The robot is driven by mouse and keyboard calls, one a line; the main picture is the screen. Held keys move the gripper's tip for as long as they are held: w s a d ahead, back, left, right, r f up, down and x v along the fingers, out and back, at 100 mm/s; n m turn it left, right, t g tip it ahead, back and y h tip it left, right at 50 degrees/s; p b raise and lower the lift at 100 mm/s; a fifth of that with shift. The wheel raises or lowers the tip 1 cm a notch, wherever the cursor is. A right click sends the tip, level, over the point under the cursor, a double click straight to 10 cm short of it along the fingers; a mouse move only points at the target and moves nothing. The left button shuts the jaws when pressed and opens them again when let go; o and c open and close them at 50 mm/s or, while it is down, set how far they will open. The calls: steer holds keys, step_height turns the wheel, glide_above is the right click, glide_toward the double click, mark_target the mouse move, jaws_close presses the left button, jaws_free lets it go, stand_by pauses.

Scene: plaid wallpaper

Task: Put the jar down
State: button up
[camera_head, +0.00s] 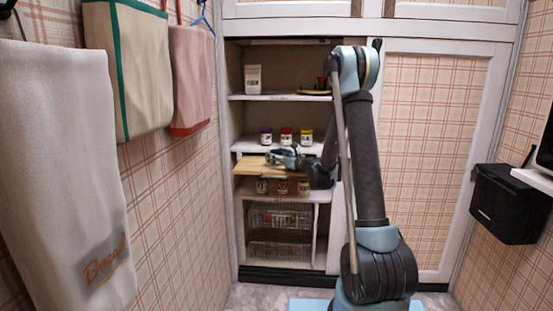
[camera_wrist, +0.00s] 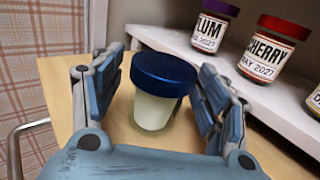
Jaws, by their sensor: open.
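A jar (camera_wrist: 154,108) with a dark blue lid and a pale body stands upright on a light wooden surface (camera_wrist: 58,75) in the wrist view. My gripper (camera_wrist: 158,82) is open around it, one finger on each side. A gap shows between the jar and each finger. In the head view, my gripper (camera_head: 284,156) reaches in over the pulled-out wooden board (camera_head: 248,167) of the cupboard. I cannot make out the jar clearly there.
Jars with purple, red and yellow lids (camera_head: 286,136) stand on the white shelf (camera_head: 248,144) just above and behind the board. More jars (camera_head: 282,187) stand below it. Wire baskets (camera_head: 280,217) sit lower down. The cupboard's side wall is close on the left.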

steer(key=shift+r, duration=0.1)
steer(key=v, duration=1.2)
steer(key=s+d+n+g+h, duration=0.2)
steer(key=s+n+g+h, duration=0.35)
steer(key=s+n, duration=1.2)
steer(key=s+d+f+n+g+h, duration=0.1)
steer(key=s+d+f+n+h, duration=0.1)
steer(key=s+d, duration=0.3)
steer(key=s+d+f+n+g+h, duration=0.2)
steer(key=s+d, duration=0.4)
steer(key=s, duration=0.7)
steer(key=s+d+f+n+g+h, duration=0.1)
steer(key=s+d+f+n+h, duration=0.3)
steer(key=s, duration=0.5)
steer(key=shift+s+d+f+n, duration=0.2)
steer(key=shift+d+f+n, duration=0.3)
steer(key=shift+d, duration=0.35)
